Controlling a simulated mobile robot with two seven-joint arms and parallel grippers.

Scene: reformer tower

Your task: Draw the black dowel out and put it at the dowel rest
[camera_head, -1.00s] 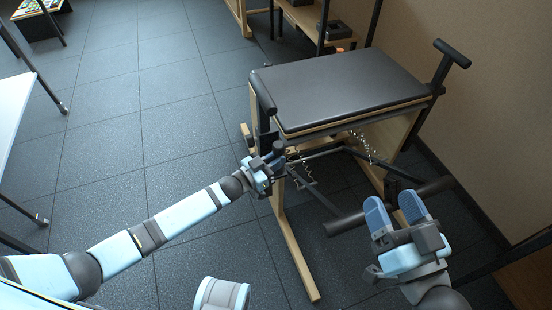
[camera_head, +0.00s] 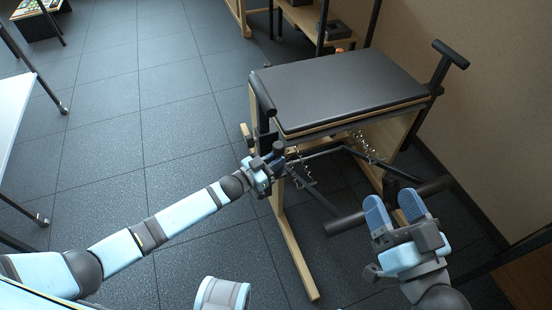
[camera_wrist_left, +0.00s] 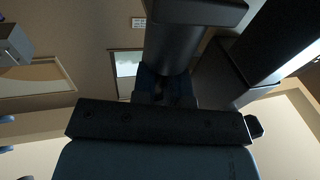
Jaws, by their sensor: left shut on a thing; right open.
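My left gripper (camera_head: 272,163) is at the near left leg of the padded chair frame, just below the seat. It is shut on a dark upright piece (camera_head: 278,147), which looks like the black dowel. In the left wrist view a black cylinder (camera_wrist_left: 172,48) rises from between the bluish fingers (camera_wrist_left: 150,82); their grip is partly hidden by the dark gripper body. My right gripper (camera_head: 398,210) is open, its two blue fingers pointing up in front of the chair's lower bar. I cannot pick out the dowel rest.
The chair's black padded seat (camera_head: 340,88) has a handle (camera_head: 262,93) at left and another (camera_head: 451,54) at right. Springs (camera_head: 362,146) hang beneath it. A dark round bar (camera_head: 345,223) lies low in front. A white table (camera_head: 14,105) stands left; the floor between is clear.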

